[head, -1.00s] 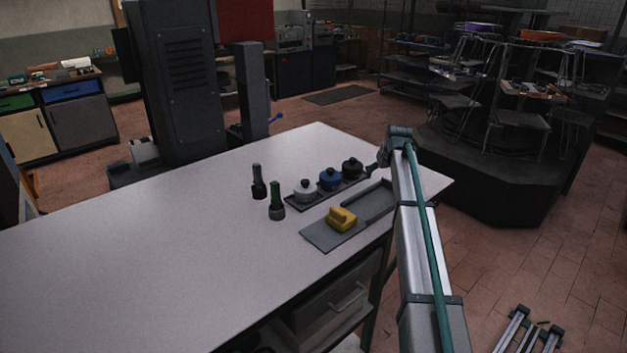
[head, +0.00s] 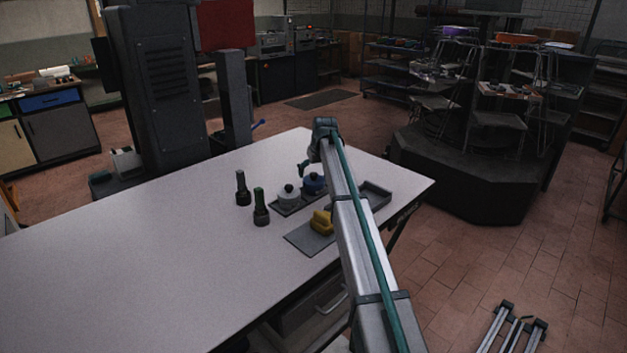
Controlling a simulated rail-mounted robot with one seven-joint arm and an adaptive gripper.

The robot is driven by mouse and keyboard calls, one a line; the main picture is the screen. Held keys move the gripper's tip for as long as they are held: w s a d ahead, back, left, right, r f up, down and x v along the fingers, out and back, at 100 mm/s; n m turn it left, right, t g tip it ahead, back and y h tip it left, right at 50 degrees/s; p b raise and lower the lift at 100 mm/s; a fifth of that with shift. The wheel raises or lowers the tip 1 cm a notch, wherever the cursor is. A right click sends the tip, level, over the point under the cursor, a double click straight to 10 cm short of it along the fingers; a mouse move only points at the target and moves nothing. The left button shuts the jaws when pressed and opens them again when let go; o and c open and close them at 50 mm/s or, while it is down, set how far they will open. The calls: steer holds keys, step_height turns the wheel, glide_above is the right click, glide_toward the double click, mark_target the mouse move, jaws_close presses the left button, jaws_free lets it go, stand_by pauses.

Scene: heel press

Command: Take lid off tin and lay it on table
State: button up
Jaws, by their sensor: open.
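A white tin (head: 288,197) and a blue tin (head: 314,184), each with a knobbed lid on top, stand on a dark tray (head: 284,210) on the pale table (head: 130,240). My gripper (head: 302,171) is open and small in the head view, in line with the space above the white and blue tins. I cannot tell its exact height or whether it touches a lid. The black tin is hidden behind my arm.
Two dark bottle-like objects (head: 243,188) (head: 261,208) stand left of the tins. A yellow block (head: 322,222) lies on a grey plate (head: 308,239) in front. A grey shallow tray (head: 375,195) is to the right. The table's left side is clear.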

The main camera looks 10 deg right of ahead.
mark_target(314, 174)
steer(key=shift+d+p+x, duration=0.2)
steer(key=shift+p+x, duration=0.8)
steer(key=shift+x, duration=1.4)
steer(key=shift+w+r, duration=0.1)
steer(key=c, duration=0.5)
steer(key=shift+o, duration=0.2)
steer(key=shift+r, duration=0.1)
steer(key=shift+r, duration=0.5)
steer(key=s+d+r+b, duration=0.1)
steer(key=s+r+b, duration=0.4)
steer(key=s+r, duration=0.6)
steer(key=s, duration=0.3)
steer(key=shift+d+r, duration=0.15)
steer(key=shift+r, duration=0.25)
